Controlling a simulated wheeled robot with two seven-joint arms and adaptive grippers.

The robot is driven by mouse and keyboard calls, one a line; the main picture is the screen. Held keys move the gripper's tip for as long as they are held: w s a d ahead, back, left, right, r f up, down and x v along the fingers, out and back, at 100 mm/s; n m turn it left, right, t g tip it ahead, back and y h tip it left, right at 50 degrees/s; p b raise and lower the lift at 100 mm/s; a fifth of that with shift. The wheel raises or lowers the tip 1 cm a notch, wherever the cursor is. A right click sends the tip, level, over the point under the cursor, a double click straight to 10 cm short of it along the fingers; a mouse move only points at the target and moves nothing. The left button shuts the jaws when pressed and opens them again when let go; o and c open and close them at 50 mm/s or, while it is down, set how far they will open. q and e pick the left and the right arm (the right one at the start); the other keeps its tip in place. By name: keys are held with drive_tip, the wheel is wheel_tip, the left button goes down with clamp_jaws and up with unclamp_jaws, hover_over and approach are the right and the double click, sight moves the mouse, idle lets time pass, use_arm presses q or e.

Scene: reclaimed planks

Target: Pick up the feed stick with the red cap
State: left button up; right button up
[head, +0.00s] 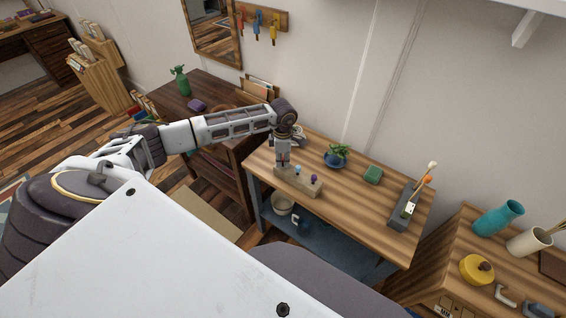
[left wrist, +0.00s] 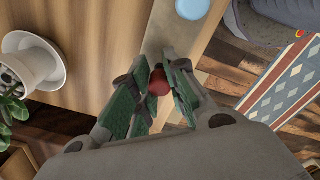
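The feed stick's red cap (left wrist: 158,82) sits between the green-padded fingers of my left gripper (left wrist: 158,88) in the left wrist view. Both fingers appear to press on it from either side. In the head view my left gripper (head: 284,160) points down over the left end of a pale wooden holder (head: 297,182). A little red (head: 284,157) shows between its fingers. The stick's lower part is hidden, so I cannot tell whether it still stands in the holder. A blue cap (head: 298,169) and a purple cap (head: 314,178) stand along the holder. My right gripper is not in view.
The holder stands near the front edge of a wooden bench (head: 360,210). Behind it are a potted plant (head: 337,155) and a green box (head: 373,174). A grey tray (head: 402,212) with upright items stands at the right end. Open bench top lies between.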

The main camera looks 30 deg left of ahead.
use_arm(q)
drive_tip(key=shift+c, duration=0.2)
wheel_tip(320, 180, up, 9)
drive_tip(key=shift+r+b, duration=0.15)
drive_tip(key=shift+b, duration=0.35)
drive_tip(key=shift+r, duration=0.3)
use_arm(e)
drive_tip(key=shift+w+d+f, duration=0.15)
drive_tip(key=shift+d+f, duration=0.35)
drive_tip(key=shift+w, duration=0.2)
use_arm(q)
drive_tip(key=shift+r, duration=0.2)
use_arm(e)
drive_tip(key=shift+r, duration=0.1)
use_arm(q)
drive_tip(key=shift+r+p, duration=1.45)
drive_tip(key=shift+r, duration=1.4)
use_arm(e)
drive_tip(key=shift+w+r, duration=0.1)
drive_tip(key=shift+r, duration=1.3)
